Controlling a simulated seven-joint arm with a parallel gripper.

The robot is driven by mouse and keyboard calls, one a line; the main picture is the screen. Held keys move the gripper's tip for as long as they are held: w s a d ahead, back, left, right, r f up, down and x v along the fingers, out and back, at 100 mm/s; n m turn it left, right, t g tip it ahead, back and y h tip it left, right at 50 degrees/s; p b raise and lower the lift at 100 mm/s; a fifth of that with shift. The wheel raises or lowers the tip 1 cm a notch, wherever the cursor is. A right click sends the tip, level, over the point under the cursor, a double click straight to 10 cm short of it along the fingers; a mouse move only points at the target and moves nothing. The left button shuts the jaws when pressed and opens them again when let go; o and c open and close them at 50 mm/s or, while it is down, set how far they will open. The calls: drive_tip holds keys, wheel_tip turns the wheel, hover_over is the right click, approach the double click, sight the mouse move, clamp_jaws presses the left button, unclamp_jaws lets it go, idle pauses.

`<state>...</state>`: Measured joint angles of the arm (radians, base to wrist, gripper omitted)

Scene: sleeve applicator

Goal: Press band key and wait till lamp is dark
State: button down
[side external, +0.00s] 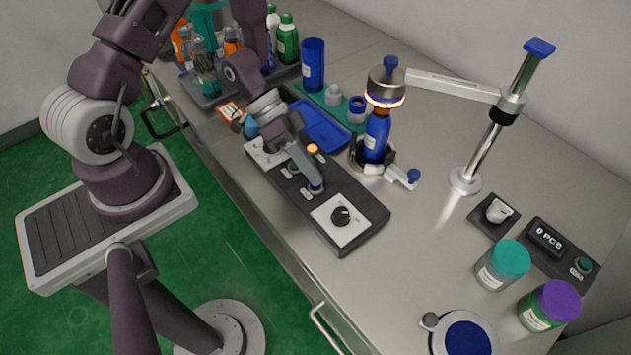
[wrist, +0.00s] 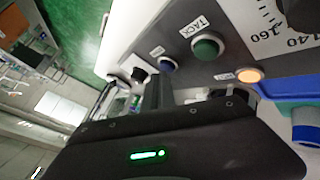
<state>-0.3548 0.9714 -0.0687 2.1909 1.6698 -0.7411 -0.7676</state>
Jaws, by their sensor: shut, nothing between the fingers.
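The dark control panel (side external: 350,185) lies on the bench with several keys, a dial and a lamp. The lamp (side external: 312,148) glows orange; it is also lit in the wrist view (wrist: 249,75). My gripper (side external: 316,188) is shut and empty, its tip low over the panel's keys. In the wrist view a blue key (wrist: 167,66) shows close beyond the finger (wrist: 158,93), and a green key (wrist: 206,46) is labelled TACK. I cannot read a band label, and cannot tell whether the tip presses a key.
A blue bottle (side external: 376,137) stands under the applicator head (side external: 386,84), whose lower ring glows. Its arm runs to a post (side external: 487,150) at right. A blue tray (side external: 322,125) lies behind the panel. Jars (side external: 501,266) stand front right, by a counter box (side external: 550,245).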

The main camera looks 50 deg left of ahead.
drive_tip(key=shift+r, duration=0.6)
drive_tip(key=shift+r, duration=2.5)
idle(4.5)
